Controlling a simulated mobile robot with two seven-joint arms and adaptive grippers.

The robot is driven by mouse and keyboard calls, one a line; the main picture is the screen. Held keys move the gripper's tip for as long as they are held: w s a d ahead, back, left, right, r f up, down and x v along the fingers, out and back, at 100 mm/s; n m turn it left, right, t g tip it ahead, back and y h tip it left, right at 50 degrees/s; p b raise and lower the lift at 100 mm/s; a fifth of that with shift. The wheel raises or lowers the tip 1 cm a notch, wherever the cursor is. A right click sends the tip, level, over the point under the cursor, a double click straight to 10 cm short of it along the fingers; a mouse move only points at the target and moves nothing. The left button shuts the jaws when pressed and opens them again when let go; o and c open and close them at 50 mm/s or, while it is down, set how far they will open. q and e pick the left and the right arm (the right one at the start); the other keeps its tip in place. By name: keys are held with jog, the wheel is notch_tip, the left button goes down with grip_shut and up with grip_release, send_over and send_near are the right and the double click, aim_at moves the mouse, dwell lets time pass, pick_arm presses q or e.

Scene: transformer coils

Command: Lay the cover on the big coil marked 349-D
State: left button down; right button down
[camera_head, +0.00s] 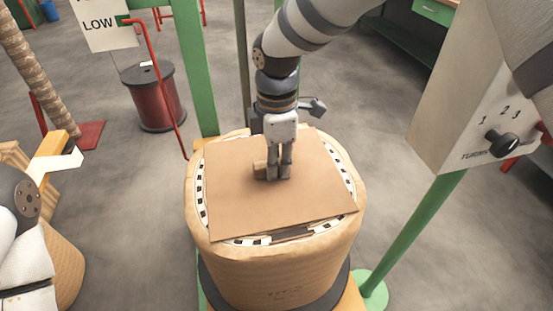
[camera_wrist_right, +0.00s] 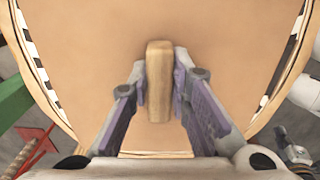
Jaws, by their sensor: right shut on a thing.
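The cover (camera_head: 240,205) is a flat brown square board with a small wooden block handle (camera_wrist_right: 159,85) in its middle. It lies over the top of the big coil (camera_head: 280,270), a wide tan cylinder whose black-and-white ring shows around the board's edges. Whether the board rests fully on the coil cannot be told. The coil's front marking is too small to read. My right gripper (camera_head: 279,172) points down and is shut on the handle; its fingers flank the block in the right wrist view (camera_wrist_right: 160,87). My left arm shows at the left edge; its gripper is out of view.
A grey panel with a numbered knob (camera_head: 503,143) stands close at right on a green post (camera_head: 420,235). A green post (camera_head: 197,70) and a red bent rod (camera_head: 158,75) stand behind left. A red spool (camera_head: 152,97) stands farther back. Another tan coil (camera_head: 68,262) is at lower left.

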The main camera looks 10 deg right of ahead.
jog(key=shift+f, duration=0.1)
jog(key=c, duration=1.4)
grip_release()
notch_tip(320, 180, up, 12)
